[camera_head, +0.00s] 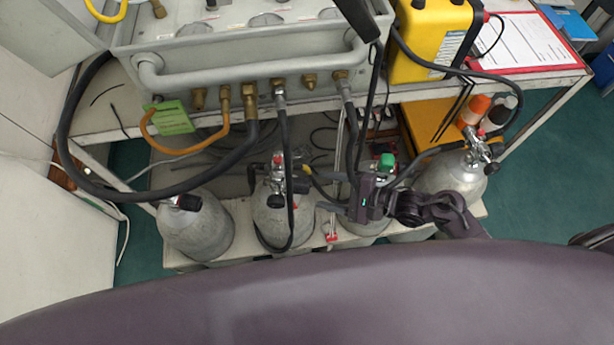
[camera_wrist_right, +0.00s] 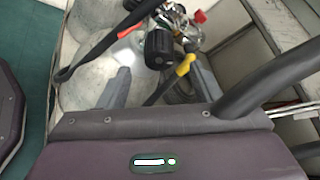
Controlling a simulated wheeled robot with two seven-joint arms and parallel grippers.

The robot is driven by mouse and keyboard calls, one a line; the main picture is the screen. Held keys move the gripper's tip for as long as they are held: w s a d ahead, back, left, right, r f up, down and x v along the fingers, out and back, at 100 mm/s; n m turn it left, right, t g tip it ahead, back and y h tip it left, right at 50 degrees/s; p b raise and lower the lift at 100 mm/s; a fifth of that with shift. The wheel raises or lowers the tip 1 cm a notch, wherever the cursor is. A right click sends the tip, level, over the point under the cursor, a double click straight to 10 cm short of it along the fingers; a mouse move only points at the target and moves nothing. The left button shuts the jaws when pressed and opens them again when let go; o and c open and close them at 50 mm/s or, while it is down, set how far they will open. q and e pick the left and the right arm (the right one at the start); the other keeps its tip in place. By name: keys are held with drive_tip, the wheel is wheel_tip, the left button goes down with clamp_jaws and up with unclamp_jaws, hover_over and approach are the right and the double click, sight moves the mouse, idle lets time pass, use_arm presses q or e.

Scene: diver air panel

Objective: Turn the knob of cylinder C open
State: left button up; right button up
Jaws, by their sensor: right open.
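Several grey cylinders stand in a row under the panel; I cannot read a letter on any. The third cylinder is partly hidden by my right arm. My left gripper is not in view.
Black hoses (camera_head: 285,130) hang from the grey panel (camera_head: 220,70), one looping in front of the second cylinder. A yellow-banded hose (camera_wrist_right: 184,66) crosses near the right finger. A left cylinder (camera_head: 195,230) and right cylinder (camera_head: 450,175) flank the row. A yellow case (camera_head: 430,40) stands above.

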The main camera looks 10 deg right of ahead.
sight(307, 187)
drive_tip(key=x, duration=0.6)
drive_tip(key=c, duration=1)
drive_tip(key=shift+n, duration=0.3)
drive_tip(key=shift+n+t+p, duration=0.5)
drive_tip(key=shift+n, duration=0.2)
drive_tip(key=shift+f+n+t+y, duration=0.1)
drive_tip(key=shift+n+t+y, duration=0.2)
drive_tip(key=shift+n+t, duration=0.9)
drive_tip(key=shift+n+g, duration=0.4)
drive_tip(key=shift+n, duration=0.2)
drive_tip(key=shift+d, duration=0.1)
